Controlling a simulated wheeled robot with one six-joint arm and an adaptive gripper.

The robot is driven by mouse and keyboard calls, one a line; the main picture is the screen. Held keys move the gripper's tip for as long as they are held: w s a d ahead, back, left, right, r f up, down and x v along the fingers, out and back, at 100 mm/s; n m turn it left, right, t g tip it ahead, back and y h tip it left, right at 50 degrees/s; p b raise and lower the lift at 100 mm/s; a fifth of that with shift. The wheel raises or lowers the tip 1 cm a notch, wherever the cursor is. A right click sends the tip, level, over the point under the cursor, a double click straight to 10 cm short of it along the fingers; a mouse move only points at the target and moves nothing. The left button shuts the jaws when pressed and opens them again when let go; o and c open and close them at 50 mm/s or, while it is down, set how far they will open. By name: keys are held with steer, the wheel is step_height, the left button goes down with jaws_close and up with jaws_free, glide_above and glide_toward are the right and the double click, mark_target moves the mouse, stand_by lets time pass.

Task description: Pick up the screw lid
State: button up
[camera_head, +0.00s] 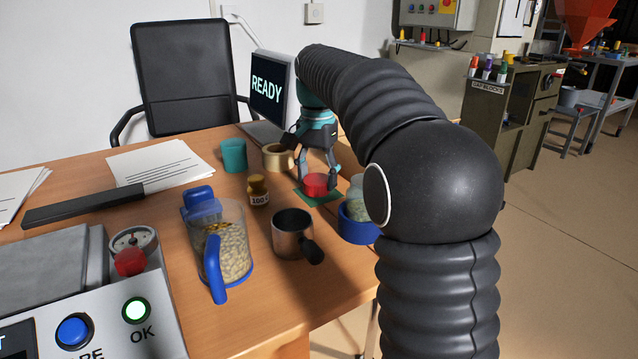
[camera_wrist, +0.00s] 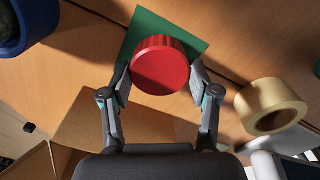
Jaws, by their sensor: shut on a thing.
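The screw lid (camera_head: 316,184) is red, round and ribbed. It sits at a green square mat (camera_head: 322,199) on the wooden table. My gripper (camera_head: 318,180) reaches down from above with its fingers on either side of the lid. In the wrist view the lid (camera_wrist: 160,65) is between the two fingertips of my gripper (camera_wrist: 160,78), which are shut on its sides. The green mat (camera_wrist: 150,24) shows beneath and beyond it. I cannot tell whether the lid touches the mat.
A blue-based jar (camera_head: 357,222) stands close right of the mat, partly behind my arm.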

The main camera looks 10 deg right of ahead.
mark_target(317, 178)
steer(key=shift+r+p, duration=1.4)
steer(key=shift+r, duration=1.75)
